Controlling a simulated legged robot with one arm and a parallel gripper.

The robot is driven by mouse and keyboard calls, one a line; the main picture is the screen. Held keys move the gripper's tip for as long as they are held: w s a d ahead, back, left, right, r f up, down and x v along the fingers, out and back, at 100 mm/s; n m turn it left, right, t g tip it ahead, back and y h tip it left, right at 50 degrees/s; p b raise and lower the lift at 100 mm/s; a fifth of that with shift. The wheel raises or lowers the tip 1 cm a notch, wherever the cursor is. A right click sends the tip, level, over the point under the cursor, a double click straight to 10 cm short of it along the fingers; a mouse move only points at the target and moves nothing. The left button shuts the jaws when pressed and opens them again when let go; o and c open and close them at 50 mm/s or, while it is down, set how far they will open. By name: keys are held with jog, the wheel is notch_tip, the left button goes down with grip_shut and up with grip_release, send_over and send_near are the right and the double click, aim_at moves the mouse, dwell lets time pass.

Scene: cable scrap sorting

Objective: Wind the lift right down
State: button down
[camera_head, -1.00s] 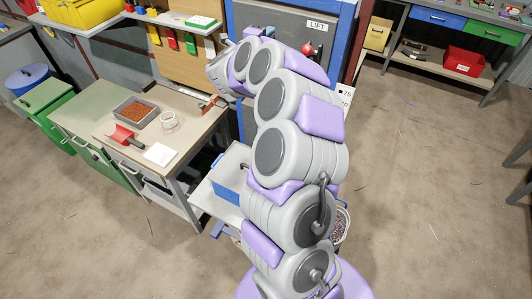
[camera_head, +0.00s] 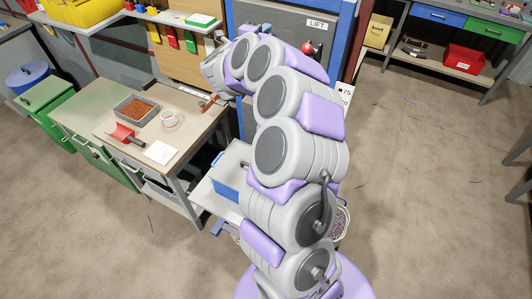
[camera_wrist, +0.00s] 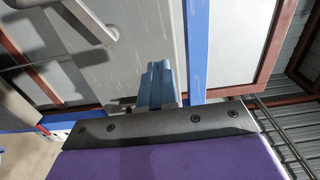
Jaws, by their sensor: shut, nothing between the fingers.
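The lift is a grey panel (camera_head: 287,22) in a blue frame (camera_head: 345,45), marked LIFT, with a red knob (camera_head: 308,47) beside my arm. A pale platform (camera_head: 228,168) with blue parts is low in front of it, partly hidden by my arm. In the wrist view, my gripper (camera_wrist: 157,70) is shut and empty, its blue-grey fingers pointing toward a grey surface and a blue post (camera_wrist: 197,45). A grey handle-like bar (camera_wrist: 92,20) is at the upper left, apart from the fingers; I cannot tell if it is the crank.
A shelf with a red bin (camera_head: 463,61) stands at the back right. The right floor is open.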

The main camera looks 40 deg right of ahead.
jog(key=v, duration=0.7)
